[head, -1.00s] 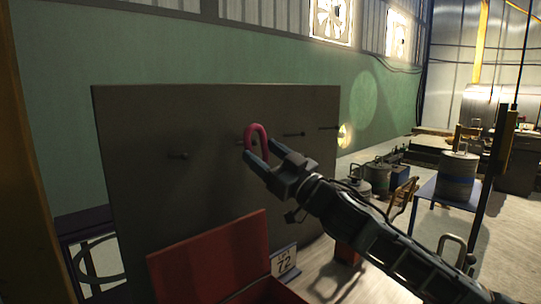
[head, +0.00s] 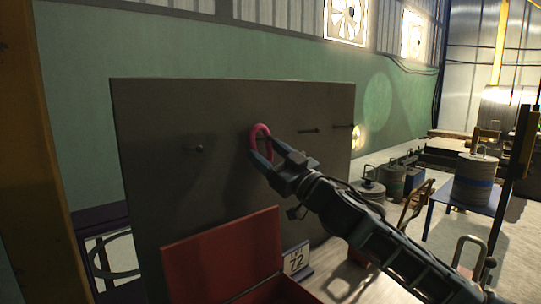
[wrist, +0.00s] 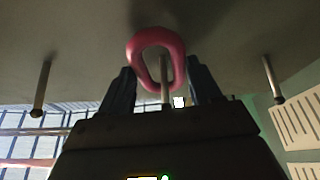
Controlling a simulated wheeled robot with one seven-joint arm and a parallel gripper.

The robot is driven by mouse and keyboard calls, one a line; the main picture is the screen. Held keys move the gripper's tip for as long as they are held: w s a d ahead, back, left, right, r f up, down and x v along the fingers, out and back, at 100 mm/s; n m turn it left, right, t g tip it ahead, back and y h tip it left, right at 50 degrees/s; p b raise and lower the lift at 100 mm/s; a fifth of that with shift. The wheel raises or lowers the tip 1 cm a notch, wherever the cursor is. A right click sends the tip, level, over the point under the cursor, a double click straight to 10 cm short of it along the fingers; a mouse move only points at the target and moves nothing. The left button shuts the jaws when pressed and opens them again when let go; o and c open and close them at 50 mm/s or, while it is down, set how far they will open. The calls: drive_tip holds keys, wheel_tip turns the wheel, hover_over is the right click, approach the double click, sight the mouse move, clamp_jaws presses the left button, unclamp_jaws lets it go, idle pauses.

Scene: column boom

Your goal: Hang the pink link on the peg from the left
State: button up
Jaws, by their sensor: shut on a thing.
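The pink link (head: 253,136) is an oval ring held upright in front of a dark upright board. My gripper (head: 264,156) has a finger on each side of the link's lower part and is shut on it. The link and the gripper (wrist: 161,78) also show in the wrist view, where a middle peg (wrist: 165,72) shows within the link's opening. I cannot tell how far the link is over this peg. In the head view the link hides that peg. A left peg (head: 198,149) and a right peg (head: 309,130) stick out bare from the board.
The board (head: 150,190) carries one more peg (head: 344,126) near its right edge. An open red box (head: 225,255) stands below, with a number sign (head: 297,260) beside it. Metal canisters and a blue table (head: 465,200) stand to the right.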

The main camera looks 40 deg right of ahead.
idle(0.4)
drive_tip(key=o, duration=1.3)
drive_tip(key=shift+c, duration=0.2)
drive_tip(key=b+v, duration=0.2)
drive_tip(key=v, duration=0.5)
drive_tip(key=shift+s, duration=0.4)
drive_tip(key=shift+a, duration=0.1)
